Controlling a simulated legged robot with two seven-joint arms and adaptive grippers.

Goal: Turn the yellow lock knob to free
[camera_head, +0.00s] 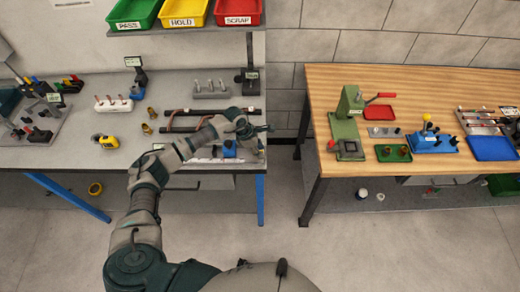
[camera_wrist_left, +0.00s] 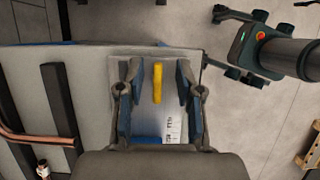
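The yellow lock knob (camera_wrist_left: 157,82) is a short upright bar in the left wrist view, over a pale metal plate (camera_wrist_left: 150,118) with a small printed label. My left gripper (camera_wrist_left: 159,90) is open, with one finger on each side of the knob and a visible gap to each. In the head view my left gripper (camera_head: 262,129) is over the right end of the grey bench, and the knob cannot be made out there. A blue block (camera_head: 229,149) shows just under the arm.
A copper tube (camera_wrist_left: 38,139) and dark bars (camera_wrist_left: 60,100) lie left of the gripper. A grey block with pegs (camera_head: 210,90) and a black stand (camera_head: 249,75) are behind. The grey bench (camera_head: 75,157) ends just right of the gripper; a gap separates it from the wooden table (camera_head: 310,75).

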